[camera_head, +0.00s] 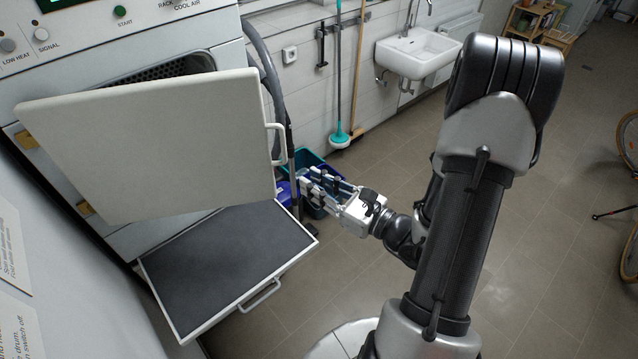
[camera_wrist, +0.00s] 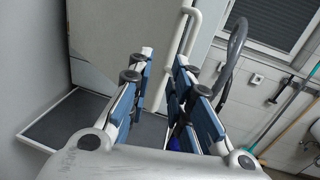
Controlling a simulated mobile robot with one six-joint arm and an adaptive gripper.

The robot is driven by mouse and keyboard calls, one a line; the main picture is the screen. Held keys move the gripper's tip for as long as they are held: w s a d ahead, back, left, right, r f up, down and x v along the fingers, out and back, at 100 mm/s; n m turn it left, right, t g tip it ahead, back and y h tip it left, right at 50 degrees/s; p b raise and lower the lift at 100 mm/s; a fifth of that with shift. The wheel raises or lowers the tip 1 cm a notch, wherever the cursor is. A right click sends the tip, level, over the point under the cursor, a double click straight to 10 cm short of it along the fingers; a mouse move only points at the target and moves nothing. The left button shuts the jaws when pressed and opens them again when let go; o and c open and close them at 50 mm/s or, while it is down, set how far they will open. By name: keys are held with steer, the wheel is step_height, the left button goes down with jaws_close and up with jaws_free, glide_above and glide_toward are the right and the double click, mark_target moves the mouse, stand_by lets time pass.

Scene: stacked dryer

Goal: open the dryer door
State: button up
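The dryer door (camera_head: 150,150) is a pale flat panel hinged at the left. It stands ajar, with a dark perforated drum interior (camera_head: 175,68) showing above its top edge. Its white bar handle (camera_head: 280,143) is on the right edge. In the wrist view the door (camera_wrist: 120,35) fills the upper left, and its handle (camera_wrist: 190,38) runs down behind the gap between my fingers. My gripper (camera_head: 306,186) is open and empty, below and right of the handle in the head view. The wrist view shows the spread blue-padded fingers (camera_wrist: 163,60); contact with the handle cannot be told.
A lower flap or drawer with a dark top (camera_head: 225,262) sticks out below the door. A grey hose (camera_head: 264,60), a blue bucket (camera_head: 315,165) and mop poles (camera_head: 338,80) stand right of the dryer. A sink (camera_head: 418,50) is behind. The floor at right is largely clear.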

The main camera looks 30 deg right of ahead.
steer(key=shift+s+a+r+p, duration=0.15)
steer(key=shift+s+p, duration=0.35)
steer(key=shift+p, duration=0.95)
steer(key=shift+s+a+p, duration=0.15)
steer(key=shift+s+p, duration=0.3)
steer(key=shift+p, duration=1)
steer(key=shift+c, duration=0.5)
